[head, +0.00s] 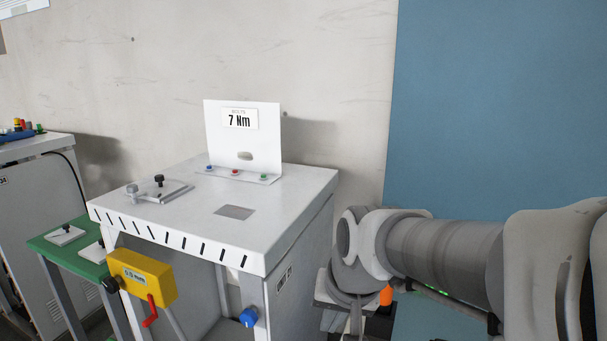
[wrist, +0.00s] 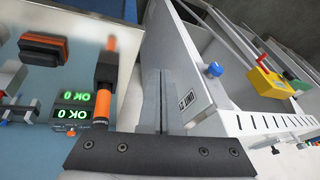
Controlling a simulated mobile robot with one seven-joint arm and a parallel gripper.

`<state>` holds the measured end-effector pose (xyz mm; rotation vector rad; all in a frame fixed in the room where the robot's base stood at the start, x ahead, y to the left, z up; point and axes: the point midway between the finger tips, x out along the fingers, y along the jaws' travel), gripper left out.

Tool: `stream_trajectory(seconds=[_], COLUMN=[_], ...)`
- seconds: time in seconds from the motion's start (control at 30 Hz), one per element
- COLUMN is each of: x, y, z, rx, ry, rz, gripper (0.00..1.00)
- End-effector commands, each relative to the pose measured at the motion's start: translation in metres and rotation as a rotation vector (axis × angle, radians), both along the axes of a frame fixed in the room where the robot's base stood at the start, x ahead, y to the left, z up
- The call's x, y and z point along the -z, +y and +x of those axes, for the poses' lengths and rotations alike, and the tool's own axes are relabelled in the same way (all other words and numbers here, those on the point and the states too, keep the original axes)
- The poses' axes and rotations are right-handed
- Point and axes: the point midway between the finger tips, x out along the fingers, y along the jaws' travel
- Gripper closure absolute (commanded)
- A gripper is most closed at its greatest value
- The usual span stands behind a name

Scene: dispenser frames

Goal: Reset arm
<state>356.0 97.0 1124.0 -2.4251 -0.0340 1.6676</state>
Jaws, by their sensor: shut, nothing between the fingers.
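My gripper (wrist: 156,80) shows in the wrist view with its two grey fingers together and nothing between them. It points along the side of a white workstation, next to the "UNIT" label (wrist: 192,103). In the head view my arm reaches in from the right, low beside the workstation (head: 303,195). The fingers cannot be made out there. An orange and black tool (wrist: 106,75) stands upright left of the fingers in the wrist view; contact with it cannot be seen.
The workstation carries a "7 Nm" sign (head: 241,119), a yellow box (head: 142,276) with a red handle, and a blue knob (head: 249,317). A green table (head: 50,245) stands left. Green "OK 0" displays (wrist: 73,106) sit at left in the wrist view. A blue panel (head: 500,100) is behind my arm.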

Motion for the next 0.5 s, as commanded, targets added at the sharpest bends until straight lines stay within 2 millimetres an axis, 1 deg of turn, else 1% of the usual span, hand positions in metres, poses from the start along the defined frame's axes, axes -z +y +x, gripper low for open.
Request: stream_trajectory(seconds=[0.03, 0.2, 0.3, 0.4, 0.5], x=[-0.011, -0.031, -0.038, -0.041, -0.042], y=[-0.013, -0.053, -0.071, -0.084, -0.093], z=[-0.011, -0.051, -0.072, -0.090, -0.102], rx=[-0.007, -0.037, -0.053, -0.066, -0.076], ry=[-0.025, -0.073, -0.096, -0.112, -0.122], rz=[-0.026, -0.102, -0.137, -0.160, -0.173], gripper=[1.00, 1.00, 1.00, 1.00, 1.00])
